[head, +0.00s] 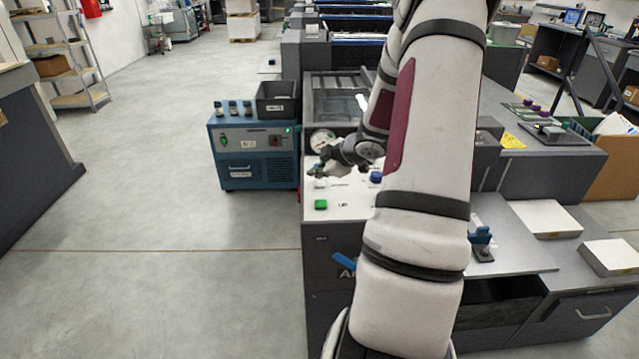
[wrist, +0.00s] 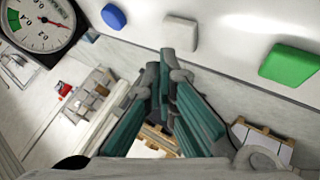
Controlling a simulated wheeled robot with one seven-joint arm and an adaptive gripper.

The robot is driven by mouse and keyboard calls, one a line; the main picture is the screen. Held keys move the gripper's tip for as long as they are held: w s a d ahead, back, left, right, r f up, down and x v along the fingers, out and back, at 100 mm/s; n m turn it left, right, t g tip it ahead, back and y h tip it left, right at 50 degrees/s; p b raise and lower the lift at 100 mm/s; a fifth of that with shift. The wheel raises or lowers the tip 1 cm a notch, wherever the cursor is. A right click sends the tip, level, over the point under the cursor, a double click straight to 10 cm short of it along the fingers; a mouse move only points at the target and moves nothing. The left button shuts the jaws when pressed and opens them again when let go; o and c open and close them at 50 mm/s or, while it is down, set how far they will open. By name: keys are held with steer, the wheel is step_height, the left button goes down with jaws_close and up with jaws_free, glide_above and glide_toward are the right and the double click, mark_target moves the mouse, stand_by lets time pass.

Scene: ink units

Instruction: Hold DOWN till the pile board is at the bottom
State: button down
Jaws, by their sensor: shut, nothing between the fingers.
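A pale control panel (head: 345,200) on the dark machine carries a green button (head: 320,204), a blue button (head: 376,178) and a white button (wrist: 180,34). The blue (wrist: 114,17) and green (wrist: 290,64) buttons also show in the wrist view. My gripper (head: 319,172) is shut and empty over the panel. In the wrist view its fingertips (wrist: 171,62) lie close below the white button. I cannot tell whether they touch it. No DOWN label is readable, and I cannot make out the pile board.
A round gauge (head: 322,140) stands just behind the buttons. A blue cabinet (head: 252,160) with a black bin (head: 277,98) stands to the left. My arm covers the machine's middle. White paper stacks (head: 535,218) lie at the right. The floor at left is clear.

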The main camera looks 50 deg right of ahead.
mark_target(318, 184)
steer(key=shift+f, duration=0.45)
steer(key=shift+f, duration=0.45)
stand_by(2.2)
steer(key=shift+r, duration=0.1)
stand_by(1.2)
steer(key=shift+r+p, duration=0.8)
steer(key=shift+p, duration=0.05)
step_height(318, 184, up, 5)
steer(key=p, duration=0.5)
steer(key=shift+f, duration=0.15)
steer(key=shift+p, duration=0.3)
